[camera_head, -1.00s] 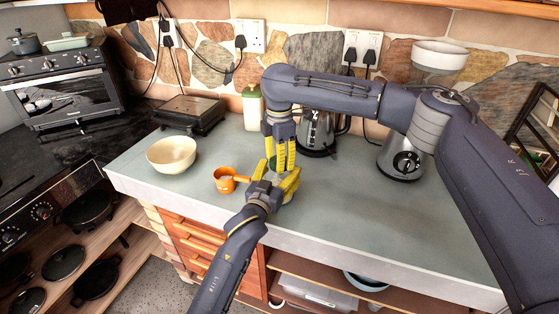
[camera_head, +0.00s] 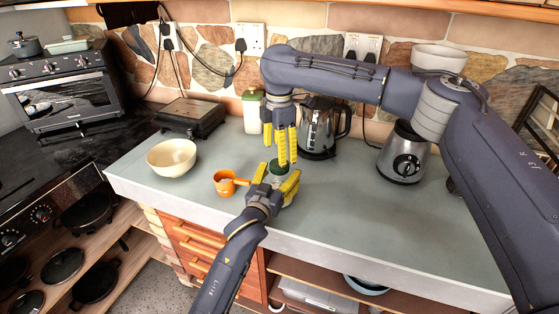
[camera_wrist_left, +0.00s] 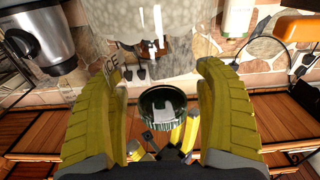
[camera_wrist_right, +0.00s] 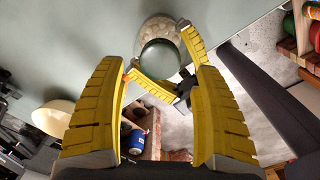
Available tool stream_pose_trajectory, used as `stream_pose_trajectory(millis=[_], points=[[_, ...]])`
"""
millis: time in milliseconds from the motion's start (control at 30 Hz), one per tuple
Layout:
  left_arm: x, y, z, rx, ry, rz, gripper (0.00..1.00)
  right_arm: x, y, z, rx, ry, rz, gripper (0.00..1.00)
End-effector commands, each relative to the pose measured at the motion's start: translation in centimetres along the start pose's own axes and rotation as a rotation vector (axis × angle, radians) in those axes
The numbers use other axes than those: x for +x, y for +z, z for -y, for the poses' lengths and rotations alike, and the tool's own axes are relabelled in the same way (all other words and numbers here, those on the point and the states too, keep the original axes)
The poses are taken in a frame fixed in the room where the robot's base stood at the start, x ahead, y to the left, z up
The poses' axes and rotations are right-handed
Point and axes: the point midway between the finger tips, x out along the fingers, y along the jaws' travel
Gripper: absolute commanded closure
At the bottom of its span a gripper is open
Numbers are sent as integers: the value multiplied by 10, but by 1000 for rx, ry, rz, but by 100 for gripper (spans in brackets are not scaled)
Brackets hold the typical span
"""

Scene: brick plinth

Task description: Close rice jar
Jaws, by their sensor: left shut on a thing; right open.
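The rice jar (camera_head: 277,183) stands near the counter's front edge, mostly hidden by my grippers. My left gripper (camera_head: 274,181) is shut around its body from the front. My right gripper (camera_head: 286,160) is open, pointing down just above the jar. In the right wrist view the jar's round top (camera_wrist_right: 160,58) lies beyond the right fingers.
An orange measuring cup (camera_head: 225,184) is left of the jar, with a cream bowl (camera_head: 172,157) farther left. A green-lidded bottle (camera_head: 252,112), a kettle (camera_head: 316,128) and a blender (camera_head: 403,155) stand behind.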

Motion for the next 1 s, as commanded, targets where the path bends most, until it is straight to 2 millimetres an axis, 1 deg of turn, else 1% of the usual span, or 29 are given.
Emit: stream_pose_trajectory(millis=[33, 200, 400, 600, 933, 967, 1000], points=[[0, 0, 0, 0, 0, -1, 100, -10, 0, 0, 1, 2, 0, 31], [0, 0, 0, 0, 0, -1, 100, -38, 0, 0, 1, 2, 0, 31], [0, 0, 0, 0, 0, -1, 100, -60, 0, 0, 1, 1, 0, 31], [0, 0, 0, 0, 0, -1, 100, -70, 0, 0, 0, 0, 0, 31], [0, 0, 0, 0, 0, -1, 100, -71, 0, 0, 0, -1, 0, 31], [0, 0, 0, 0, 0, -1, 22, -71, 0, 0, 0, -1, 0, 31], [0, 0, 0, 0, 0, -1, 18, -71, 0, 0, 0, -1, 0, 31]])
